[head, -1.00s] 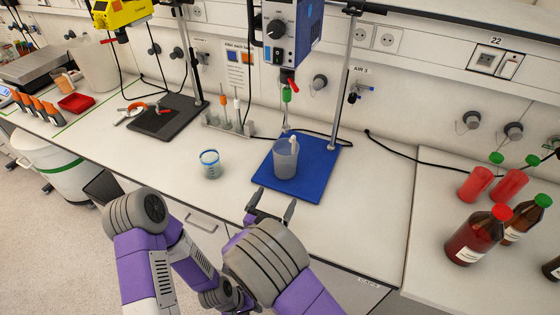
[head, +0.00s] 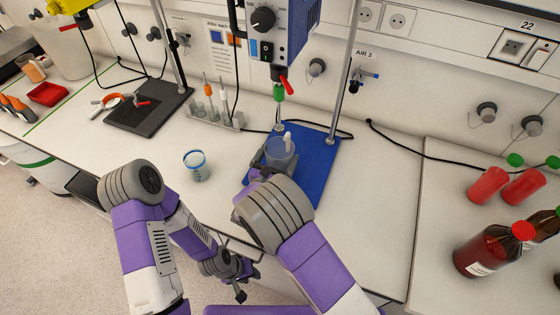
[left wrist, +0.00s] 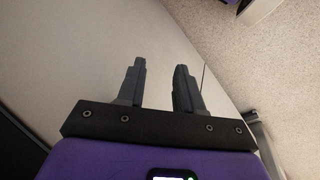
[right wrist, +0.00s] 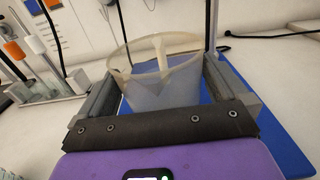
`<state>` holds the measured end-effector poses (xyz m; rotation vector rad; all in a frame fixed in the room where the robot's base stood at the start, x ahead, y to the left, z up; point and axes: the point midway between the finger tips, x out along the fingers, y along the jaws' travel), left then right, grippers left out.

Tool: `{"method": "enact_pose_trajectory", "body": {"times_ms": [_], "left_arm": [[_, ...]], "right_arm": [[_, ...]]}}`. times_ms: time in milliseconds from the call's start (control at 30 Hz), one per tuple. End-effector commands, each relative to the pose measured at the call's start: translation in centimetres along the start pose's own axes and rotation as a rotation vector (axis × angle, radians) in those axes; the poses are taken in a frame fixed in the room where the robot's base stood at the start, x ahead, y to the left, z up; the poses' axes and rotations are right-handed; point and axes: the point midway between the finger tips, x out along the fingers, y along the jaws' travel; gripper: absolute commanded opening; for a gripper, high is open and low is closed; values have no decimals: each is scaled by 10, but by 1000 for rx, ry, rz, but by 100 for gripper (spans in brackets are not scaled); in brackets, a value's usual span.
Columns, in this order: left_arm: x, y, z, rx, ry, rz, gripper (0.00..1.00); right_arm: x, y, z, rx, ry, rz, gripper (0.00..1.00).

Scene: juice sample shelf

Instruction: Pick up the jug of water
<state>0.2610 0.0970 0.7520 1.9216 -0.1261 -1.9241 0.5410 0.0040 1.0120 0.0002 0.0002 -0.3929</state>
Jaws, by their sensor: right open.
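A translucent jug (head: 280,154) with a pale stick-like piece in it stands upright on a blue stand base (head: 318,158). My right gripper (head: 264,170) is at the jug, partly hidden behind its own wrist in the head view. In the right wrist view, its open fingers (right wrist: 160,85) lie on either side of the jug (right wrist: 165,78); I cannot tell whether they touch it. My left gripper (head: 244,282) hangs low in front of the bench; in the left wrist view its fingers (left wrist: 160,80) are apart with nothing between them.
A small blue-rimmed beaker (head: 195,166) stands left of the jug. A blue stirrer motor (head: 280,35) hangs above on a metal rod (head: 345,75). A tube rack (head: 215,118) is at back left; red bottles (head: 488,248) stand at right. Bench front between is clear.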

Motion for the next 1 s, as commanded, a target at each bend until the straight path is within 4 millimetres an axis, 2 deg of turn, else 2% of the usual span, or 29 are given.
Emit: {"method": "enact_pose_trajectory", "body": {"times_ms": [133,400,767,1000], "left_arm": [[0,0,0,0,1,0,36],[0,0,0,0,1,0,36],[0,0,0,0,1,0,36],[0,0,0,0,0,0,36]], "right_arm": [[17,0,0,-1,1,-1,100],[20,0,0,-1,0,0,100],[20,0,0,-1,1,0,45],[20,0,2,1,-3,0,44]]}}
